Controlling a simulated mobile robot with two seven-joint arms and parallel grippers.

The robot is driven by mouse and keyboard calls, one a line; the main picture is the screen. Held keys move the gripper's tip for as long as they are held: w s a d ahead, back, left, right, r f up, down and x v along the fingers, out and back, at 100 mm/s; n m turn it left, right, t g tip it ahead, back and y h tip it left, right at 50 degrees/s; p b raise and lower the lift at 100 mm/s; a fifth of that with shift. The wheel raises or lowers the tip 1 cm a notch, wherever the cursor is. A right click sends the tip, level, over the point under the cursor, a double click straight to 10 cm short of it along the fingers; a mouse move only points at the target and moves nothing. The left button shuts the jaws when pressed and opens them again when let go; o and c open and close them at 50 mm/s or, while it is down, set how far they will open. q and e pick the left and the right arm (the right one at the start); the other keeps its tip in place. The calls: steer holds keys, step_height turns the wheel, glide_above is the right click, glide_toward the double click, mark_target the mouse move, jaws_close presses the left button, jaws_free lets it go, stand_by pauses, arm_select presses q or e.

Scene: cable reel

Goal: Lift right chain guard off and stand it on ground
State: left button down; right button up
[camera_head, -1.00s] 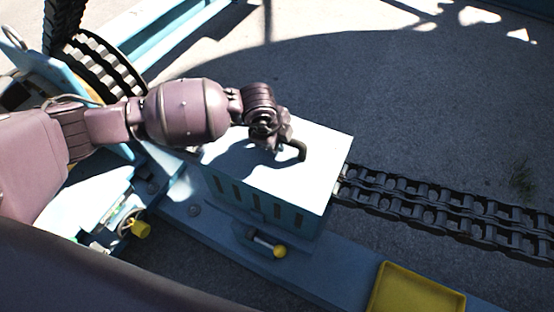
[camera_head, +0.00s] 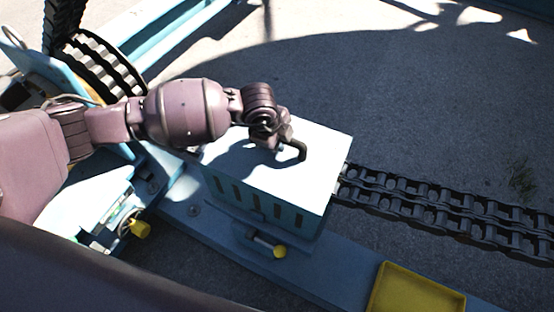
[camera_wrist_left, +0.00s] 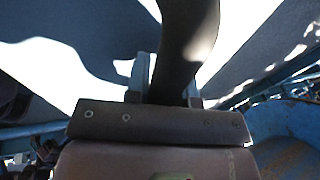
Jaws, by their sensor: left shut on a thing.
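The chain guard (camera_head: 300,184) is a light-blue box with slots along its front side and a pale, sunlit top. It sits over the blue beam, upright or nearly so. My left gripper (camera_head: 284,146) is at the dark curved handle (camera_head: 299,150) on its top. In the left wrist view the handle (camera_wrist_left: 186,40) passes between the two fingers, and my left gripper (camera_wrist_left: 166,85) is shut on it. The gap under the guard's lower edge is hard to judge. My right gripper is not in view.
A black double chain (camera_head: 440,205) runs right from the guard across the ground. A yellow tray (camera_head: 415,290) lies on the beam's near right end. A yellow-knobbed latch (camera_head: 278,250) is in front of the guard. Open grey ground (camera_head: 400,90) lies behind.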

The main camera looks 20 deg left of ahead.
arm_select(q)
steer(key=shift+r, duration=0.25)
steer(key=shift+w+r, duration=0.1)
steer(key=shift+r, duration=0.1)
step_height(320, 180, up, 20)
steer(key=p, duration=0.5)
steer(key=shift+f+p, duration=0.25)
steer(key=shift+p, duration=0.15)
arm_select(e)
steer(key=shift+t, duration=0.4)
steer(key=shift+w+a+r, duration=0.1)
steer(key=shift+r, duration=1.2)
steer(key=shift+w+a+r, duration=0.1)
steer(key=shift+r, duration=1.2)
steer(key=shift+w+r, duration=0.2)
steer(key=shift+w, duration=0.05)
arm_select(q)
step_height(320, 180, up, 4)
steer(key=p, duration=0.2)
steer(key=shift+f+p, duration=0.25)
steer(key=shift+p, duration=0.1)
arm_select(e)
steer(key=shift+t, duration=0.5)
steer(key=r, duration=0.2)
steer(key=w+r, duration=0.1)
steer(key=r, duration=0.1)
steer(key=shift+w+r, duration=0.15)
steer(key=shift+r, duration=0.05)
